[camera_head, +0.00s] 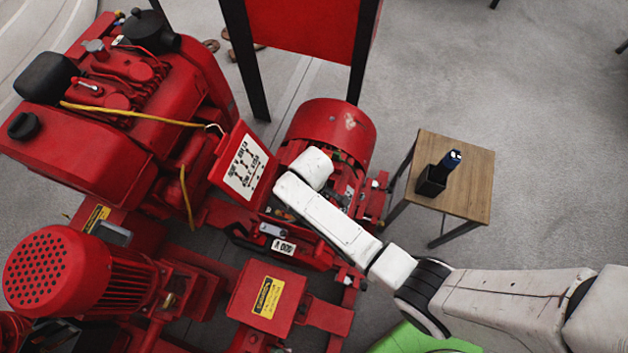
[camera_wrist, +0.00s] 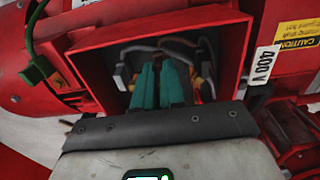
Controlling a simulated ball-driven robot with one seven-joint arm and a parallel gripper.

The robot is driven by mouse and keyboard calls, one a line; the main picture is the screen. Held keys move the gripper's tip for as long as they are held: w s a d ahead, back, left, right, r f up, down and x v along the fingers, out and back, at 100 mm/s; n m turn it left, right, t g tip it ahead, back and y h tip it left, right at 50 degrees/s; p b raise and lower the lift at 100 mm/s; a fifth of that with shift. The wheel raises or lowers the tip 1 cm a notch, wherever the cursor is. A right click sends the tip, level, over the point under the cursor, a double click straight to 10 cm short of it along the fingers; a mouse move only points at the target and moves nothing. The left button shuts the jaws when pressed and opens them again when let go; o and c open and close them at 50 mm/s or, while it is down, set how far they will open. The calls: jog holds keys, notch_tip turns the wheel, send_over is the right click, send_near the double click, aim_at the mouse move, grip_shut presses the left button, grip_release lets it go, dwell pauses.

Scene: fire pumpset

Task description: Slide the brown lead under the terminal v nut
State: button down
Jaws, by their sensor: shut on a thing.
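In the wrist view my gripper (camera_wrist: 160,68) reaches into the open red terminal box (camera_wrist: 88,70) with its two teal fingers close together. It is shut on what I take to be the brown lead, which the fingers mostly hide. Grey leads (camera_wrist: 150,48) arch behind the fingertips, and a dark lead (camera_wrist: 207,48) curves down on the right. Terminal v and its nut cannot be picked out. In the head view the white arm covers the gripper and most of the box. The box's lid (camera_head: 245,168), with a wiring diagram, is swung open to the left.
A red motor housing (camera_head: 332,128) stands just behind the box. The box walls closely surround the fingers. A red engine (camera_head: 130,100) is at left and a perforated red motor (camera_head: 50,270) at lower left. A wooden table (camera_head: 468,185) with a dark holder (camera_head: 430,183) stands at right.

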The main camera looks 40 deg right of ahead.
jog(key=shift+w+a, duration=0.1)
jog(key=shift+w, duration=0.05)
jog(key=c, duration=1.1)
grip_release()
jog(key=shift+o, duration=0.2)
jog(key=shift+o, duration=1.3)
notch_tip(320, 180, up, 9)
jog(key=p, duration=0.8)
jog(key=shift+p, duration=0.4)
